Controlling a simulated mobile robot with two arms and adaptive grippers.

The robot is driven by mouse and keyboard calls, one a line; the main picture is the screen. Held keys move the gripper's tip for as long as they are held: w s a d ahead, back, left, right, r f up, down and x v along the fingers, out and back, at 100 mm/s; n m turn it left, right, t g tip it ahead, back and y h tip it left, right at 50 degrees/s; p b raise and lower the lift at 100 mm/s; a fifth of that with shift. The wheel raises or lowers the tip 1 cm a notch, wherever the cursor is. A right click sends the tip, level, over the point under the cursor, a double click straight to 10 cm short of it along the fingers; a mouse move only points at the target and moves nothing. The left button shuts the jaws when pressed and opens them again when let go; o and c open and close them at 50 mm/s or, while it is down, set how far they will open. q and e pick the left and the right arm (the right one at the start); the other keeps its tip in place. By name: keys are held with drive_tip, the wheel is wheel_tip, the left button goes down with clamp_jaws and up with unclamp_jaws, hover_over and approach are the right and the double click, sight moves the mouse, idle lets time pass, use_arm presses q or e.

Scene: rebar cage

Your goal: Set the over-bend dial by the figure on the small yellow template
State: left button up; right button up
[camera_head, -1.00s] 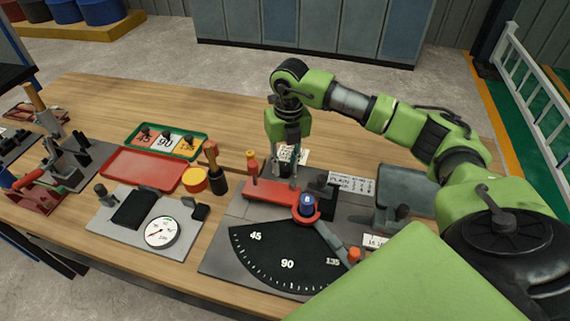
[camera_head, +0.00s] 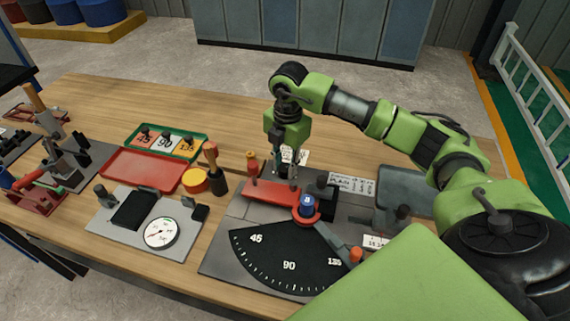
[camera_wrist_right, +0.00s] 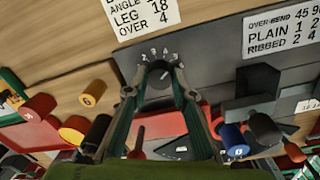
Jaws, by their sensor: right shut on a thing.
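My right gripper (camera_head: 292,178) reaches down behind the red bar of the bending plate. In the right wrist view its fingers (camera_wrist_right: 159,86) are shut on the black over-bend dial (camera_wrist_right: 158,72), which has small white figures around it. The dial is mostly hidden by the gripper in the head view. A small yellow piece with a figure like a 6 (camera_wrist_right: 92,93) shows at the left of the wrist view; I cannot tell surely that it is the template. A yellow round piece (camera_head: 195,180) lies beside the red tray in the head view. My left gripper is not in view.
An over-bend table (camera_wrist_right: 285,35) with plain and ribbed rows stands right of the dial. A card (camera_wrist_right: 143,14) reads leg 18, over 4. The blue-topped pin (camera_head: 307,203), orange-handled tool (camera_head: 212,158) and red post (camera_head: 251,162) stand near the gripper.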

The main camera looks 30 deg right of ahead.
sight(285, 169)
drive_tip(key=m, duration=0.7)
drive_tip(key=shift+r, duration=0.1)
idle(0.5)
drive_tip(key=o, duration=1.1)
drive_tip(key=r, duration=1.2)
drive_tip(key=shift+s+a, duration=0.1)
drive_tip(key=shift+s, duration=0.15)
drive_tip(key=shift+f, duration=0.15)
